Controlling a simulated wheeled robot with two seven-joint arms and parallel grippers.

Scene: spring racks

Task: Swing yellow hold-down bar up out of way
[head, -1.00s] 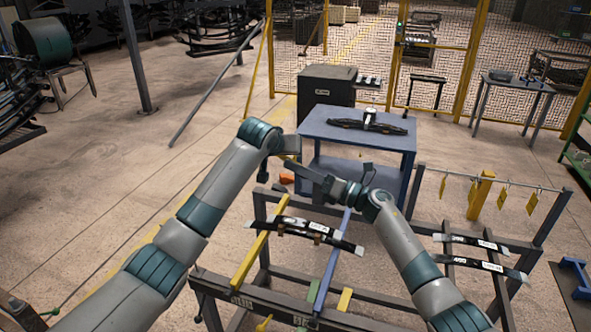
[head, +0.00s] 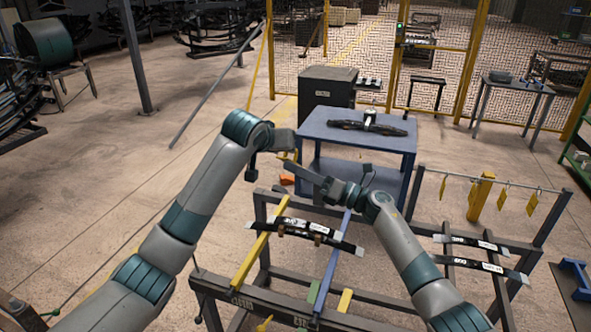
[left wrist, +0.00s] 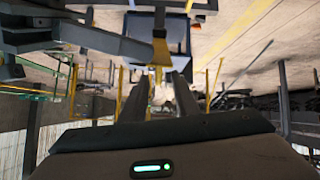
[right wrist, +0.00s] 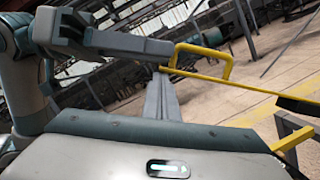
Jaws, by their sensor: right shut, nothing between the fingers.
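A yellow bar with a loop handle (right wrist: 205,62) shows in the right wrist view, running to the right from the handle. I take it as the hold-down bar; only a small bit of yellow shows between the grippers in the head view. My left gripper (head: 290,142) is at the handle; in the left wrist view its fingers (left wrist: 161,92) stand apart, with yellow beyond them. Whether they touch the handle is unclear. My right gripper (head: 305,172) is shut and empty, just below the left one. It also shows in the right wrist view (right wrist: 162,98).
Below stands a dark rack (head: 270,303) with a yellow beam (head: 250,260), a blue beam (head: 333,262) and a leaf spring (head: 345,246) across them. A blue table (head: 385,142) stands behind. Yellow tags (head: 533,203) hang on a rail at right.

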